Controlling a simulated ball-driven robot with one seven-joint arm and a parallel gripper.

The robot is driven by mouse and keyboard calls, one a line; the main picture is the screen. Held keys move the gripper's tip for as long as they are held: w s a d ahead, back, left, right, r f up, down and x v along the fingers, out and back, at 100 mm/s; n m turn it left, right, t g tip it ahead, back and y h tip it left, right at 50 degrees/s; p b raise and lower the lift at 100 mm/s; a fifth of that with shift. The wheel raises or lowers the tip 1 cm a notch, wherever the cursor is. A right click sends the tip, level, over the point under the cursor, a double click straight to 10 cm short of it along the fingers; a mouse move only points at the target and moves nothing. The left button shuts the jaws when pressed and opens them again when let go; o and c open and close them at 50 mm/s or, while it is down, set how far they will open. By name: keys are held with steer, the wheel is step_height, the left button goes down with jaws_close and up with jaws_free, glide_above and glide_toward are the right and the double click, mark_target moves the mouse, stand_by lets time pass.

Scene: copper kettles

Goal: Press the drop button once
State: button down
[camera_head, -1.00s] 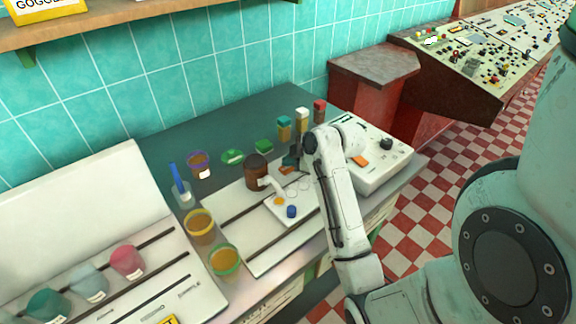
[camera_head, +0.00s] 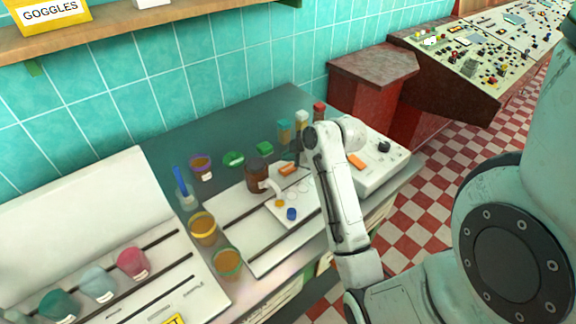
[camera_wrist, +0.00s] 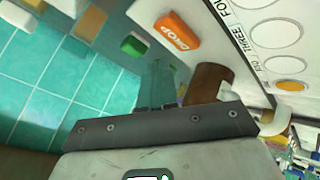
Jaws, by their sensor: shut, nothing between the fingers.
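The orange drop button (camera_wrist: 177,33), marked DROP, sits at the edge of the white panel with round marks in the wrist view. In the head view the gripper is mostly hidden behind my white arm.
A brown jar (camera_head: 258,174) stands close to the button. Orange and blue discs lie on the panel. A white box (camera_head: 372,178) with another orange button and a dark knob is to the right. Cups and small coloured blocks stand around.

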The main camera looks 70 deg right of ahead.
mark_target(291, 170)
steer(key=shift+r+p, duration=1.45)
steer(key=shift+r, duration=0.5)
steer(key=shift+f, duration=0.1)
steer(key=shift+s, duration=0.1)
